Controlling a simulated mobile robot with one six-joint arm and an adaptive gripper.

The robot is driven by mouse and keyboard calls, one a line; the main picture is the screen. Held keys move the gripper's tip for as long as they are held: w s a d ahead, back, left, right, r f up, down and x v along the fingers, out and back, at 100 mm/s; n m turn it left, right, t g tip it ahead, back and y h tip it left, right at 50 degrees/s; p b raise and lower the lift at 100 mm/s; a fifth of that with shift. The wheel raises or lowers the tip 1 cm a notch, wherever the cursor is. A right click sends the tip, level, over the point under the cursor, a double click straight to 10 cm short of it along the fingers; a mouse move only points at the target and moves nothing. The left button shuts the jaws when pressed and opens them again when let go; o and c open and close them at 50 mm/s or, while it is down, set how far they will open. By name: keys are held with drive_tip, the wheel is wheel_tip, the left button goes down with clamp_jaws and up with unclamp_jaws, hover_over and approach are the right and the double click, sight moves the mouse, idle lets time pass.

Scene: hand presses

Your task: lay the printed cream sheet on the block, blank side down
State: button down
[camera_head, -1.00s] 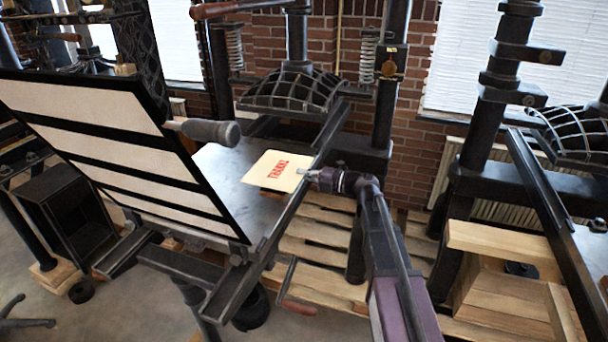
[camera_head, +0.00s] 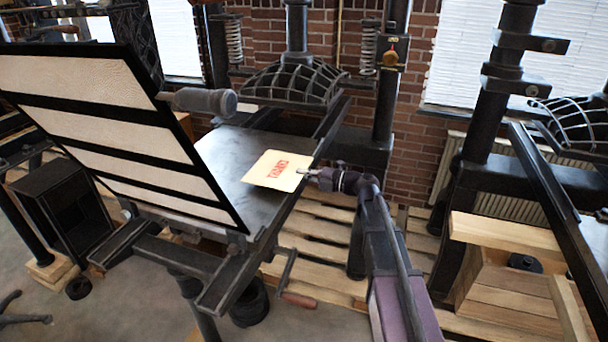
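The cream sheet (camera_head: 276,169) shows its printed side up, with red lettering. It looks flat and appears over the dark metal bed of the middle press. My gripper (camera_head: 306,172) is at the sheet's right edge and appears shut on it. The fingertips are small in this view. A gap between sheet and bed is hard to judge. A pale wooden piece (camera_head: 504,234) lies at the right on a stack of wooden boards; I cannot tell whether it is the block.
The press bed (camera_head: 224,158) lies under the sheet. A tilted black frame with white panels (camera_head: 115,125) rises on the left. A domed ribbed press head (camera_head: 295,82) stands behind. Another press with a black column (camera_head: 497,100) is at the right. Wooden pallets (camera_head: 325,235) lie below.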

drive_tip(key=c, duration=0.7)
unclamp_jaws()
drive_tip(key=shift+o, duration=0.7)
drive_tip(key=shift+d, duration=0.15)
drive_tip(key=shift+v, duration=2.85)
